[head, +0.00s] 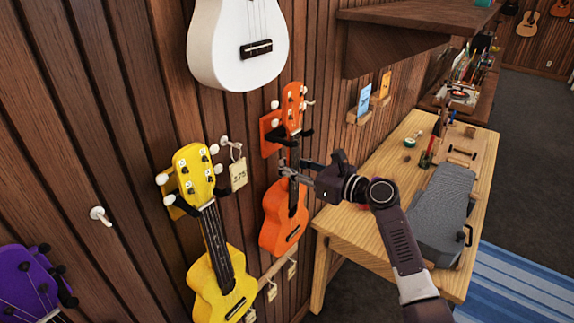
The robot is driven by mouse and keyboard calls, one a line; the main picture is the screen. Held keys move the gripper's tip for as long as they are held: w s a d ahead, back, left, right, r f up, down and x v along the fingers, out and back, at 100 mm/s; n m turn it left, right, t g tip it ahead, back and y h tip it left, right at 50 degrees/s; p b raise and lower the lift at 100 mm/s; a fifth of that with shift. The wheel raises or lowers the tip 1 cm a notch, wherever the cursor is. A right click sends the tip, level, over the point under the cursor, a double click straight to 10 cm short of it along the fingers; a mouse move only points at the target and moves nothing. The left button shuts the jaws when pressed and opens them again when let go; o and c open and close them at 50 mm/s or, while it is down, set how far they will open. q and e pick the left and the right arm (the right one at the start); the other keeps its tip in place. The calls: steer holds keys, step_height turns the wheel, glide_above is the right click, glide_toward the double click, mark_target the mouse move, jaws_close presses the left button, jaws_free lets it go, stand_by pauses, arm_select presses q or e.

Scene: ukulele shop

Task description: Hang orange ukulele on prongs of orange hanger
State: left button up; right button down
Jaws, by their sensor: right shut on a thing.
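The orange ukulele (283,223) is upright against the wood-panelled wall, with its headstock (292,102) at the top and its body below. The orange hanger (268,135) is on the wall behind the upper neck. Its dark prongs show on both sides of the neck, just below the headstock. I cannot tell whether the headstock's weight rests on them. My right gripper (291,168) reaches in from the right and is shut on the ukulele's neck, below the hanger. The fingers hide part of the neck. My left gripper is not in view.
A yellow ukulele (222,270) hangs close on the left, with a price tag (238,174) between. A white ukulele (238,45) hangs above; a purple one (30,285) is lower left. A wooden workbench (350,218) with a grey case (440,215) stands at right.

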steer(key=shift+f+b, duration=0.55)
steer(key=shift+f, duration=0.45)
steer(key=shift+p+v, duration=0.6)
steer(key=shift+v, duration=0.15)
steer(key=c, duration=1.5)
jaws_free()
steer(key=shift+f, duration=0.1)
steer(key=shift+o, duration=0.2)
steer(key=shift+f, duration=0.15)
